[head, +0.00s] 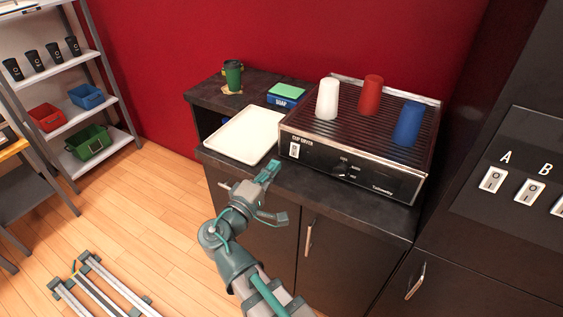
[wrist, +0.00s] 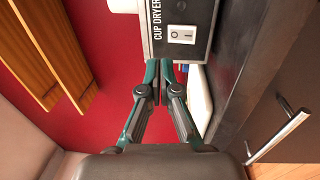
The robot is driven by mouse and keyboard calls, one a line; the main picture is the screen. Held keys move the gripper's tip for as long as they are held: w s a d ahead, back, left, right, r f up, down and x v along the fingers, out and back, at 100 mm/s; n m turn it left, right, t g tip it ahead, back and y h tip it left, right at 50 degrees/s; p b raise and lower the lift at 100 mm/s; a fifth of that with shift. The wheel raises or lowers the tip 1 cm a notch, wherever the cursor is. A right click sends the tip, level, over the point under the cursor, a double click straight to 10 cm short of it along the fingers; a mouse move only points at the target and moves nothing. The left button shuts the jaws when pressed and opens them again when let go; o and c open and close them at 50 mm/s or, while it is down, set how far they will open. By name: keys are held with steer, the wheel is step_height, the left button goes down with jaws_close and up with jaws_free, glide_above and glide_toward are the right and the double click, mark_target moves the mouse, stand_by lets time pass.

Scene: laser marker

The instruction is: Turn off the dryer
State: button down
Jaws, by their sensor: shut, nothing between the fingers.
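The cup dryer (head: 352,172) is a black and metal box on the dark counter, with a white, a red and a blue cup upside down on its ribbed top. Its white rocker switch (head: 294,150) is at the left end of the front panel. In the wrist view the switch (wrist: 182,36) shows beside the "CUP DRYER" label, with its pressed side unclear. My gripper (head: 275,164) is shut and empty, in front of the dryer's left end and just short of the switch. In the wrist view its fingertips (wrist: 166,66) are together below the switch, apart from it.
A white tray (head: 222,151) lies left of the dryer. A blue soap box (head: 286,92) with a green sponge and a green cup (head: 233,74) stand behind it. A black panel with lettered switches (head: 528,190) is at the right. Cabinet handles (head: 309,238) stick out below the counter.

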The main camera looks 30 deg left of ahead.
steer(key=shift+s+d+r, duration=0.1)
steer(key=shift+s+r, duration=0.1)
steer(key=shift+s, duration=1.05)
steer(key=shift+s+d+r, duration=0.1)
steer(key=shift+s+r, duration=0.1)
steer(key=shift+s, duration=1.05)
